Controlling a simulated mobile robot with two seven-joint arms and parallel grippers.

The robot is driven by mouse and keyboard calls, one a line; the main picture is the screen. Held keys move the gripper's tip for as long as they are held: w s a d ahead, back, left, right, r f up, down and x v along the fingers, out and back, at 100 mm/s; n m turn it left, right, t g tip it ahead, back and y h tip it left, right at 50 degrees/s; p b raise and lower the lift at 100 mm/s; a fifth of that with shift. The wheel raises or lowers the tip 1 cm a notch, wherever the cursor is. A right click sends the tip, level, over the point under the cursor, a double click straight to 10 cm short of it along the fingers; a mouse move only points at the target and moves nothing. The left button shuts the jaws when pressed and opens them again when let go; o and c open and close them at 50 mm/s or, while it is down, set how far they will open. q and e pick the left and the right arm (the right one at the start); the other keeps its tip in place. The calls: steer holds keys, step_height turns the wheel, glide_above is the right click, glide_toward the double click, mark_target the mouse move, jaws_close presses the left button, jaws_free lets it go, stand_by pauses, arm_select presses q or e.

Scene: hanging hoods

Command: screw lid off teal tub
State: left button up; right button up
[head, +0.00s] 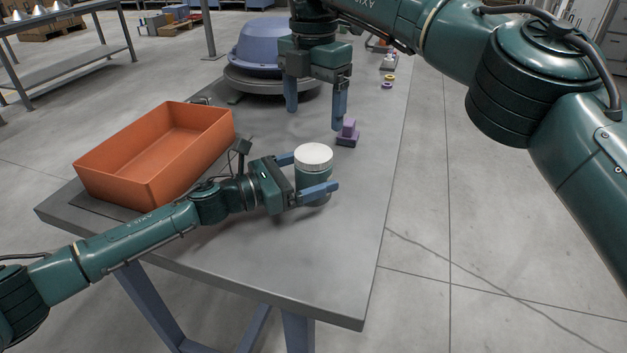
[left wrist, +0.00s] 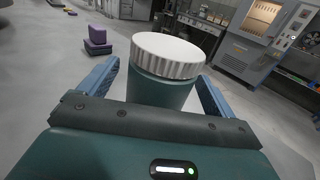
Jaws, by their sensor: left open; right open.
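The teal tub (head: 314,182) stands upright on the table (head: 300,250), with a white ribbed lid (head: 314,157) on top. In the left wrist view the tub (left wrist: 158,92) and its lid (left wrist: 168,55) are straight ahead, between the fingers. My left gripper (head: 312,174) is open, with one finger on each side of the tub; I cannot tell whether either finger touches it. My right gripper (head: 314,110) is open and empty, pointing down above the table, behind the tub in the head view.
An orange bin (head: 150,165) sits on the table at the left. A purple block piece (head: 348,130) stands close to my right gripper's finger. A blue rounded hood (head: 258,45) on a round base is at the back. Small yellow and purple parts (head: 388,82) lie farther right. The front of the table is clear.

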mark_target(313, 153)
arm_select(q)
steer(key=shift+w+d, duration=0.25)
steer(key=shift+d, duration=0.15)
steer(key=c, duration=1.8)
arm_select(e)
steer(key=shift+m, duration=0.3)
arm_select(q)
steer(key=shift+c, duration=0.8)
arm_select(e)
steer(key=shift+m, duration=0.6)
steer(key=m, duration=1.1)
steer(key=shift+m, duration=0.3)
steer(key=shift+f, duration=4)
steer(key=shift+c, duration=0.2)
